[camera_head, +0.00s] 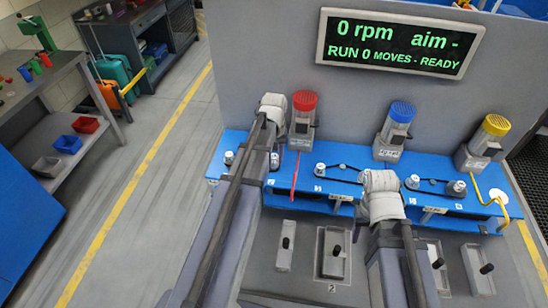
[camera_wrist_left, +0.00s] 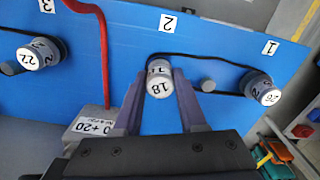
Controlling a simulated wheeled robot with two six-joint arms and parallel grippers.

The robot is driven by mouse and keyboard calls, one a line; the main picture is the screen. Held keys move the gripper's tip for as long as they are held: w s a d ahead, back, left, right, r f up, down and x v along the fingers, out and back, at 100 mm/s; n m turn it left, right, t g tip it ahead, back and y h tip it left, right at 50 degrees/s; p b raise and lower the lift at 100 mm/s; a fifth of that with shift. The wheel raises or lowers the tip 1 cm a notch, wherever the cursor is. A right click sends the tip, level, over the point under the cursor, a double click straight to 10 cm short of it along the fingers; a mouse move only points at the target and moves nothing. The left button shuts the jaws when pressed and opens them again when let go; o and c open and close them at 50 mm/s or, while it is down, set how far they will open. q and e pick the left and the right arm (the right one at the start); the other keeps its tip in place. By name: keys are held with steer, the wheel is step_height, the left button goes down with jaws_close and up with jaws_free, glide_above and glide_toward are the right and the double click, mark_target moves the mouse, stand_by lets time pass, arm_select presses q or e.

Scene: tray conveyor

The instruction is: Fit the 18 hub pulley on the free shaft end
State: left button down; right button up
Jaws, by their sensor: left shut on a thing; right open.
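The 18 hub pulley (camera_wrist_left: 158,88) is a pale cylinder with "18" on its end face. In the left wrist view it sits between the two dark fingers of my left gripper (camera_wrist_left: 157,98), which is shut on it. It is over the blue panel beside label 2. A black belt (camera_wrist_left: 215,61) runs from behind it to the 26 pulley (camera_wrist_left: 265,92); I cannot tell if the belt is around it. The shaft end is hidden, so I cannot tell whether the pulley is on it. In the head view, my left arm hides this place.
A 22 pulley (camera_wrist_left: 30,57) is at the left, and a red cable (camera_wrist_left: 103,40) passes between. Motors with red (camera_head: 304,101), blue (camera_head: 402,112) and yellow (camera_head: 496,125) caps line the bench. The display (camera_head: 400,43) reads 0 rpm.

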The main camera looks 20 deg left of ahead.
mark_target(274, 157)
arm_select(q)
steer(key=shift+f+b, duration=0.9)
steer(key=shift+f, duration=0.05)
steer(key=shift+c, duration=2)
jaws_free()
steer(key=shift+r, duration=0.1)
steer(key=shift+r, duration=0.1)
step_height(274, 157, up, 8)
steer(key=p, duration=0.8)
steer(key=shift+f, duration=0.2)
